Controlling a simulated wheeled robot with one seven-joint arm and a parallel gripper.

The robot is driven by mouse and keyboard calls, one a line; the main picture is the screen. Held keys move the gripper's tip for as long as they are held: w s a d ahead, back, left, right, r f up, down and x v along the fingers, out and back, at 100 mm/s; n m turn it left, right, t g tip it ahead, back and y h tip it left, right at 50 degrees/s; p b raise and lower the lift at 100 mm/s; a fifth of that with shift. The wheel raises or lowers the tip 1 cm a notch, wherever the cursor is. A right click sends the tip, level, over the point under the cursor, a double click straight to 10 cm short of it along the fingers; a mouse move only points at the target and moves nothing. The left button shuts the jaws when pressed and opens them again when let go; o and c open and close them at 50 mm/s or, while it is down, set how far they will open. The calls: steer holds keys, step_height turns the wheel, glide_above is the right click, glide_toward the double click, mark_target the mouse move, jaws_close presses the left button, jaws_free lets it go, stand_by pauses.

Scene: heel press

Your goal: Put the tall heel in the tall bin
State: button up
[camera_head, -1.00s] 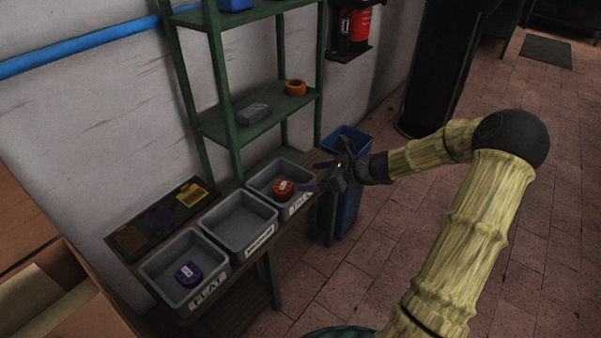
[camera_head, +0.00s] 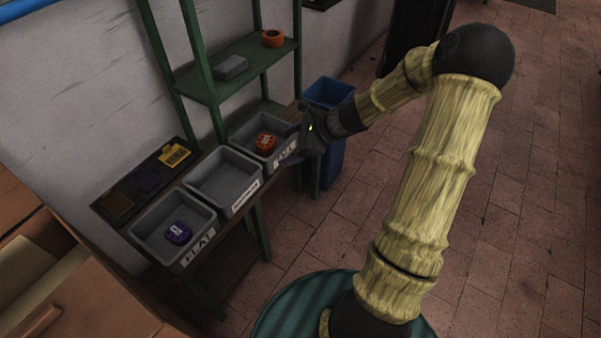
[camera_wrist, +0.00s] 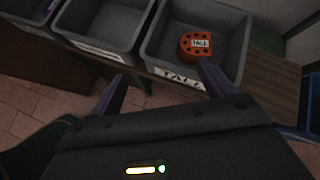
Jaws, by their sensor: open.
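The tall heel is an orange-red piece with dark holes and a white label (camera_head: 266,142). It lies inside the tall bin (camera_head: 243,122), the grey bin at the right end of the row, and also shows in the wrist view (camera_wrist: 197,45) on the floor of that bin (camera_wrist: 160,48). My gripper (camera_head: 290,150) is at the front right of this bin. In the wrist view its two fingers (camera_wrist: 160,85) are spread wide with nothing between them. The right fingertip appears close to the heel in the picture; I cannot tell whether they touch.
The middle grey bin (camera_head: 248,185) is empty. The left bin (camera_head: 140,231), labelled flat, holds a purple piece (camera_head: 178,233). A green shelf (camera_head: 205,92) stands behind, with a grey block and an orange ring. A blue waste bin (camera_head: 331,92) stands right of the bench.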

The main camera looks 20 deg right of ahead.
steer(key=s+a+r+n+g+h, duration=0.1)
steer(key=s+n+h, duration=0.1)
steer(key=s+n, duration=0.4)
steer(key=s+a+r+n+g+h, duration=0.1)
steer(key=s+a+r+n+h, duration=0.1)
steer(key=s+n, duration=0.4)
steer(key=s+a+r+n+g+h, duration=0.1)
steer(key=s+r+n+h, duration=0.1)
steer(key=s+n+h, duration=0.2)
steer(key=s+n, duration=0.3)
steer(key=n, duration=0.3)
steer(key=shift+a, duration=0.25)
steer(key=w+p+v, duration=0.2)
steer(key=p+v, duration=1)
steer(key=w+r+p+v, duration=0.1)
steer(key=w+p+v, duration=0.2)
steer(key=p+v, duration=0.8)
steer(key=w+r+p+v, duration=0.1)
steer(key=w+p+v, duration=0.2)
steer(key=p+v, duration=0.9)
steer(key=shift+a+r+p, duration=0.3)
steer(key=shift+p, duration=0.55)
